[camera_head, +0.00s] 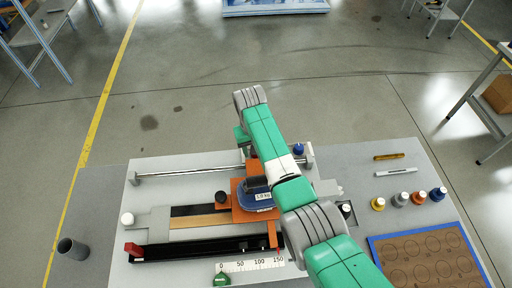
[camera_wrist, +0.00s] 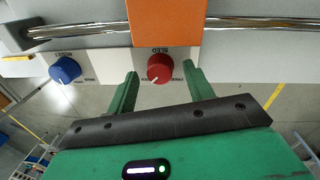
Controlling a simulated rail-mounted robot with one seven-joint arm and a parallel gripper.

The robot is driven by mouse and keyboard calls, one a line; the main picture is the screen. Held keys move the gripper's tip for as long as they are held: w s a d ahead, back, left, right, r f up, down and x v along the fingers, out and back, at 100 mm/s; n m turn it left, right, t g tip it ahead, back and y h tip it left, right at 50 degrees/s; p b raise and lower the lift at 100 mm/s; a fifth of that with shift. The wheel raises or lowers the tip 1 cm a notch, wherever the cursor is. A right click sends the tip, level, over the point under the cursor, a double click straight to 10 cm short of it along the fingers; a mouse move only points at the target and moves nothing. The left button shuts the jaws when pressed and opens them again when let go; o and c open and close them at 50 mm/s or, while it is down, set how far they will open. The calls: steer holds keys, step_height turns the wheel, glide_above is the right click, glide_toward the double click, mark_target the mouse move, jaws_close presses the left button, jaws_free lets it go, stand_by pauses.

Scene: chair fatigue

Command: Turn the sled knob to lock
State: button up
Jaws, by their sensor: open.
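The sled knob (camera_wrist: 160,68) is red with a white pointer line and sits below an upside-down SLED label in the wrist view. Its pointer aims toward the lower left in that view. My gripper (camera_wrist: 161,72) is open, with one green finger on each side of the knob and a visible gap to both. I cannot tell how far its tips are from the panel in depth. The orange sled (camera_wrist: 168,20) shows above the knob; the sled (camera_head: 238,214) also shows in the head view, carrying a blue weight (camera_head: 262,199).
A blue knob (camera_wrist: 65,70) is beside the red one; it also shows in the head view (camera_head: 299,149). A metal rail (camera_wrist: 85,31) runs along the panel. Several small weights (camera_head: 401,199) and a blue-edged tray (camera_head: 374,246) stand at right. A grey cup (camera_head: 72,248) is at left.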

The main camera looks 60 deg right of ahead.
steer(key=r, duration=0.7)
steer(key=shift+w+a+r, duration=0.2)
steer(key=w+a+r+n+t+h+p, duration=0.2)
steer(key=w+a+r+t, duration=0.3)
steer(key=w+a+r, duration=0.35)
steer(key=w+a+r+n+t+h+p, duration=0.15)
steer(key=w+a+r+t, duration=0.35)
steer(key=w+r, duration=0.55)
steer(key=w+a+r+n+t, duration=0.2)
steer(key=a+r+t, duration=0.2)
steer(key=a+r, duration=0.7)
steer(key=s+a+r+n+t+y+p, duration=0.1)
steer(key=s+a+r+t, duration=0.25)
steer(key=a+r, duration=0.4)
steer(key=s+a+r+n+t+p, duration=0.1)
steer(key=s+a+r+t, duration=0.25)
steer(key=a+r, duration=0.45)
steer(key=s+a+r+n+t+y, duration=0.1)
steer(key=s+a+r+t, duration=0.1)
steer(key=s+a+r, duration=0.2)
steer(key=s+a+r+n+t+y+p, duration=0.1)
steer(key=s+a+r+t+y, duration=0.1)
steer(key=s+r, duration=0.5)
steer(key=shift+s+a+t, duration=0.3)
steer(key=shift+s+a, duration=0.55)
steer(key=shift+y, duration=0.25)
